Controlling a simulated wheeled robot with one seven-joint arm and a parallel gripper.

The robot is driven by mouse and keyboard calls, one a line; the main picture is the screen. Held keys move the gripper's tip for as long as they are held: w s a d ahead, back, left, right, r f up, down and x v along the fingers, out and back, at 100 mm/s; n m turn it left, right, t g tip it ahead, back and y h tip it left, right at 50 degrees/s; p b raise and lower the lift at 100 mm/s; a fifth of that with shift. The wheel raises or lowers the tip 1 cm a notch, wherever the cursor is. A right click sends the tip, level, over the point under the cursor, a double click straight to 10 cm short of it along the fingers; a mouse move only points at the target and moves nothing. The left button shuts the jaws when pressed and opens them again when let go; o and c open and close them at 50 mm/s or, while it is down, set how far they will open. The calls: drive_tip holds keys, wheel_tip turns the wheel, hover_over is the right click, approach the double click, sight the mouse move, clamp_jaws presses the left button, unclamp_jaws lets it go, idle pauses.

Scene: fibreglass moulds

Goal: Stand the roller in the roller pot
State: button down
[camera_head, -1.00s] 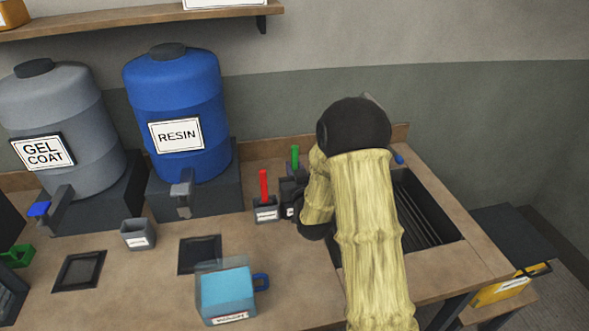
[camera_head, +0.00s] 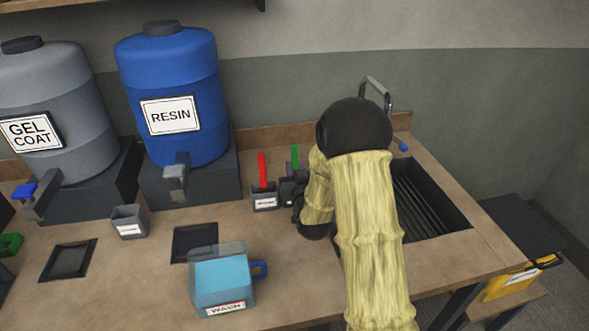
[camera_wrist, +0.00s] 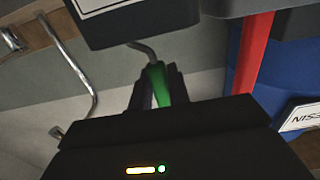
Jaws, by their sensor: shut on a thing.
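My gripper (camera_wrist: 158,88) is shut on the green handle (camera_wrist: 157,80) of a tool I take for the roller; the handle (camera_head: 295,157) stands upright in the head view. In the wrist view, which looks upside down, a bent grey wire runs from the handle to the rim of a dark pot (camera_wrist: 135,22) with a white label. The roller's head is hidden, inside or behind this pot; I cannot tell which. In the head view this pot (camera_head: 286,197) is partly covered by my gripper, and its label is unreadable.
A grey pot (camera_head: 265,202) holding a red-handled tool (camera_head: 262,170) stands close on the left. The blue resin drum (camera_head: 170,95) is behind, left. A sink (camera_head: 430,205) with a tap (camera_head: 378,90) lies right.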

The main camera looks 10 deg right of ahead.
drive_tip(key=shift+s+d+f, duration=0.1)
drive_tip(key=c, duration=1.3)
unclamp_jaws()
drive_tip(key=shift+o, duration=0.2)
drive_tip(key=shift+a, duration=0.2)
